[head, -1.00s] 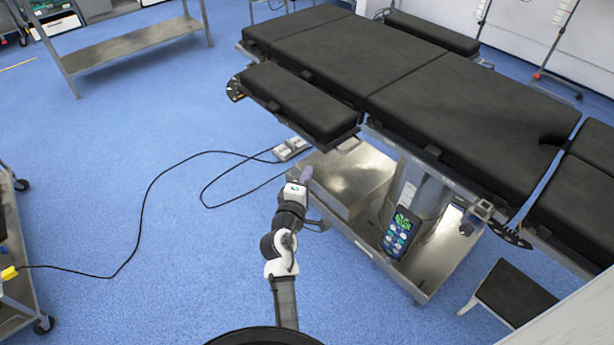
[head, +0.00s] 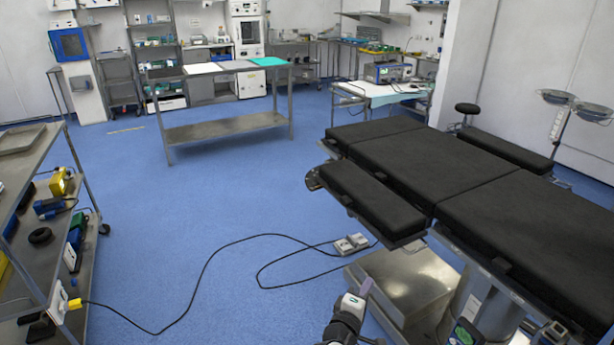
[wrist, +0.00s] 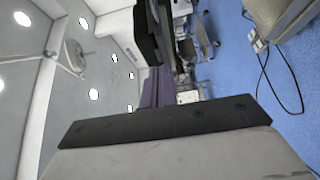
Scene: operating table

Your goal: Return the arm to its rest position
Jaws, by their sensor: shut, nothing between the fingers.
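My arm (head: 345,320) shows at the bottom of the head view, right of centre, with only its end part in the picture. My gripper (head: 366,286) is at its tip, with purple fingers pointing up in the picture, beside the metal base of the operating table. In the wrist view the purple fingers (wrist: 158,88) are together and nothing is held. The operating table (head: 400,170) with black pads stands to the right of my gripper. The rest of my arm is out of the picture.
A foot pedal (head: 350,243) with a black cable lies on the blue floor beyond my gripper. A handheld control (head: 465,333) is by the table base. A loaded shelf cart (head: 60,270) stands at the left. The floor between is open apart from the cable.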

